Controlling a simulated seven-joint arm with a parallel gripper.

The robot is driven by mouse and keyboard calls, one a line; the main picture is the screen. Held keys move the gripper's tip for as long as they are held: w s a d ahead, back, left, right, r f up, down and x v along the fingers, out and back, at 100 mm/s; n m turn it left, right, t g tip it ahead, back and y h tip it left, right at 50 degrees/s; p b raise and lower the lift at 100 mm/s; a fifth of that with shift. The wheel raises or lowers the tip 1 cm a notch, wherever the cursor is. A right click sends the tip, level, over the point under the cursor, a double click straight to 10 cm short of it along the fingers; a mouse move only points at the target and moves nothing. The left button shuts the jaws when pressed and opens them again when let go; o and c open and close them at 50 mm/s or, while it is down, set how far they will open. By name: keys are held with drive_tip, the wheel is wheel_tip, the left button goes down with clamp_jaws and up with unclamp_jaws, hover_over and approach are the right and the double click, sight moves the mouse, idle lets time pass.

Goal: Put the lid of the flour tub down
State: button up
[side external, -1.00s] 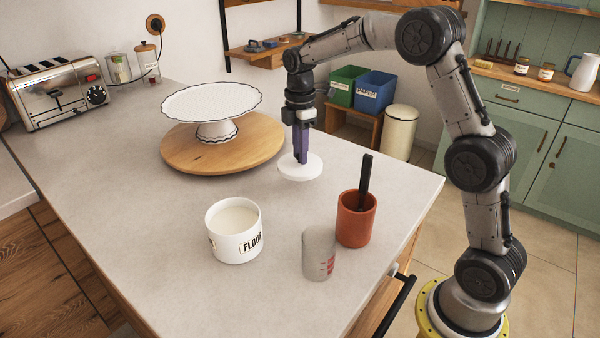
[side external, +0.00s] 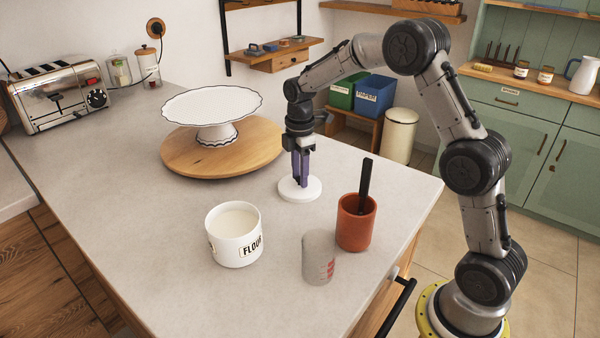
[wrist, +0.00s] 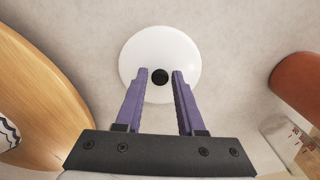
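The flour tub (side external: 235,248) stands uncovered on the counter, with white flour (side external: 236,218) showing inside. Its round white lid (side external: 299,193) lies flat on the counter behind and right of the tub, knob up. My gripper (side external: 300,184) is upright over the lid with its purple fingers low. In the wrist view the lid (wrist: 135,60) has a dark knob (wrist: 160,76) between the fingertips, with a narrow gap on each side. The gripper is open around the knob, not clamped on it.
A terracotta pot (side external: 355,228) with a black-handled tool (side external: 366,185) and a measuring cup (side external: 318,257) stand to the right front. A cake stand (side external: 215,130) on a wooden board (side external: 180,156) is behind left.

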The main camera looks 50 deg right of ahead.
drive_tip(key=shift+o, duration=1)
drive_tip(key=shift+r, duration=0.15)
wheel_tip(320, 180, up, 12)
